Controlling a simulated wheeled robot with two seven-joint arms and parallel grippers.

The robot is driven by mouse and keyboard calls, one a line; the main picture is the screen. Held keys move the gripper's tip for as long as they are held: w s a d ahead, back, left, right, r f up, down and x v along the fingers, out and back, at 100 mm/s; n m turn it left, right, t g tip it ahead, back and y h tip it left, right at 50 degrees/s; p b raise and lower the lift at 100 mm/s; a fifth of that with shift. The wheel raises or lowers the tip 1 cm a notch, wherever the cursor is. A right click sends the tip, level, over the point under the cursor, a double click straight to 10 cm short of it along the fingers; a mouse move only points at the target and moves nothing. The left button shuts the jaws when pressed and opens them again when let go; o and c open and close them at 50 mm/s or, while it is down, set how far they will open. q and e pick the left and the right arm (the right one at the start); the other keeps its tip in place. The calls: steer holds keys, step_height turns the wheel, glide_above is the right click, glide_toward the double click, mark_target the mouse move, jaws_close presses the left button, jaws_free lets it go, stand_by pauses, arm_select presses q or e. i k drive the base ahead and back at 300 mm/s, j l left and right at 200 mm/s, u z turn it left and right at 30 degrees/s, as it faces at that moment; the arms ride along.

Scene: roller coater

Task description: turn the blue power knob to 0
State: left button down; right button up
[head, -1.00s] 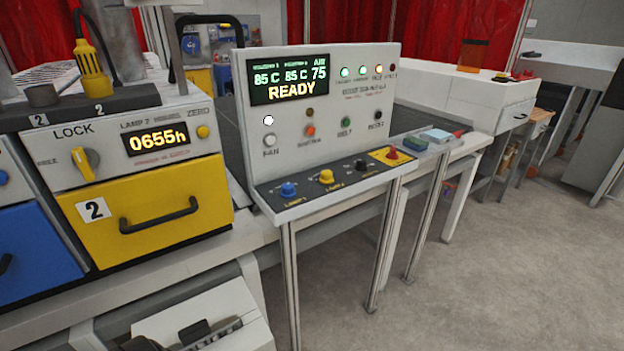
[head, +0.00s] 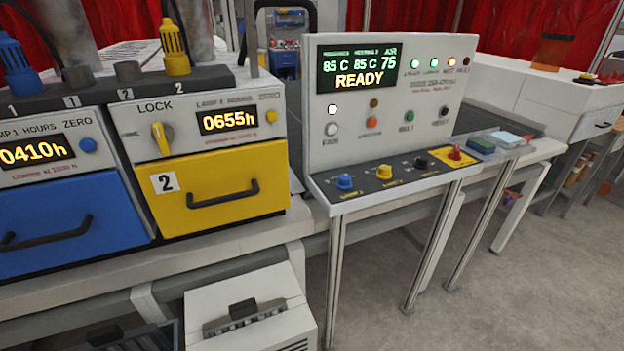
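The blue power knob (head: 345,182) is at the left end of the sloped lower strip of the white control panel (head: 324,140). A yellow knob (head: 384,172), a small black knob (head: 421,162) and a red knob on a yellow plate (head: 455,153) follow to its right. The blue knob's pointer and scale marks are too small to read. The panel's display (head: 357,68) reads 85 C, 85 C, 75 and READY. Neither of my grippers shows in the head view.
Left of the panel stand a yellow drawer unit (head: 188,172) reading 0655h and a blue drawer unit (head: 60,240) reading 0410h. A white box (head: 200,310) sits below the bench. Metal legs (head: 335,280) hold up the panel. Open grey floor (head: 500,310) lies to the right.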

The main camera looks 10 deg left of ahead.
mark_target(344, 182)
steer(key=i+l+u, duration=0.15)
steer(key=u, duration=0.25)
steer(key=l+u, duration=0.4)
steer(key=i+l+u, duration=0.1)
steer(key=l+u, duration=0.25)
